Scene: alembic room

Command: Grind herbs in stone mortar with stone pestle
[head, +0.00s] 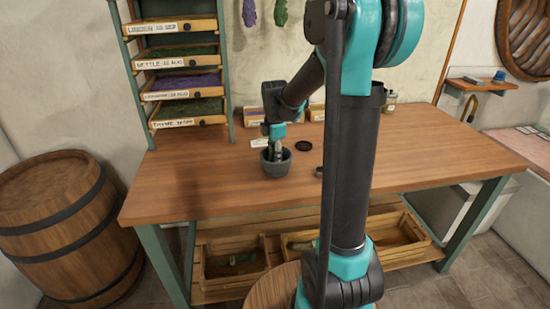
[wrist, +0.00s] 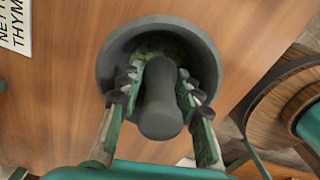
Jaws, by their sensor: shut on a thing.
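The dark grey stone mortar (head: 275,166) stands on the wooden table. In the wrist view the mortar (wrist: 112,62) is seen from above, with green herbs (wrist: 160,45) on its inner floor. My gripper (head: 276,148) is over the mortar, its fingers reaching down into the bowl. In the wrist view my gripper (wrist: 162,85) has its two fingers on either side of the grey stone pestle (wrist: 161,112), shut on it. The pestle's far end points into the bowl. Whether it touches the herbs is hidden.
The table (head: 210,180) has free room left of the mortar. A black disc (head: 304,146) lies to its right. A label card (head: 260,143) lies behind it. A rack of labelled herb drawers (head: 185,85) stands at the back left. A barrel (head: 65,225) stands at the left.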

